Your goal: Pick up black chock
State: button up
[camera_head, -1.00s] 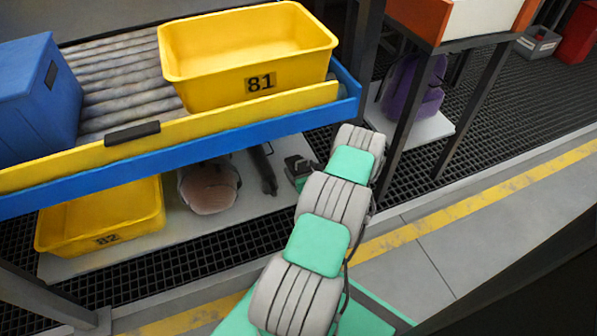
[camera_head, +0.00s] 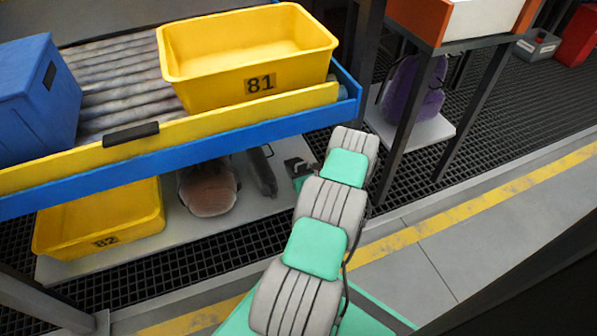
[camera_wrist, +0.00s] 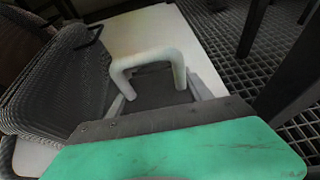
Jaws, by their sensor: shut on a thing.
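The two grey fingers stand at the handle's sides. How far the block is off the board cannot be told. In the head view my gripper (camera_head: 301,170) is small and partly hidden by my arm, and the block cannot be made out clearly.
A dark ridged wedge with a black handle (camera_wrist: 55,90) stands close left of my gripper; it also shows in the head view (camera_head: 263,173). A brownish rounded thing (camera_head: 208,188) and yellow bin 82 (camera_head: 100,222) lie further left. The conveyor's blue edge (camera_head: 200,148) overhangs. Dark posts (camera_head: 410,120) stand right.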

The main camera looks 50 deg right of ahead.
grip_shut()
jog(key=shift+r, duration=0.1)
dwell(0.3)
